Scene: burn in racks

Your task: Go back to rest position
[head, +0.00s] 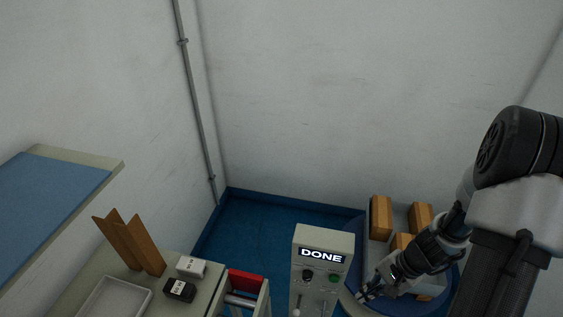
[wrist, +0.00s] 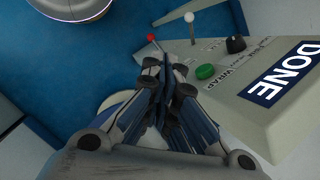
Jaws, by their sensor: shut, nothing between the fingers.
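My gripper (head: 366,293) is at the lower right of the head view, pointing down and to the left, just right of a grey control box (head: 306,240). In the wrist view its fingers (wrist: 166,75) are together with nothing between them. The control box (wrist: 262,112) carries a lit display (head: 321,256) reading DONE, which also shows in the wrist view (wrist: 283,75). A green button (wrist: 205,71), a black knob (wrist: 236,44) and levers with a white tip (wrist: 189,17) and a red tip (wrist: 151,38) are on or near its panel.
At left are a bench with a brown angled holder (head: 133,243), a white block (head: 191,266), a black block (head: 179,290), a tray (head: 115,298) and a blue-topped shelf (head: 45,205).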

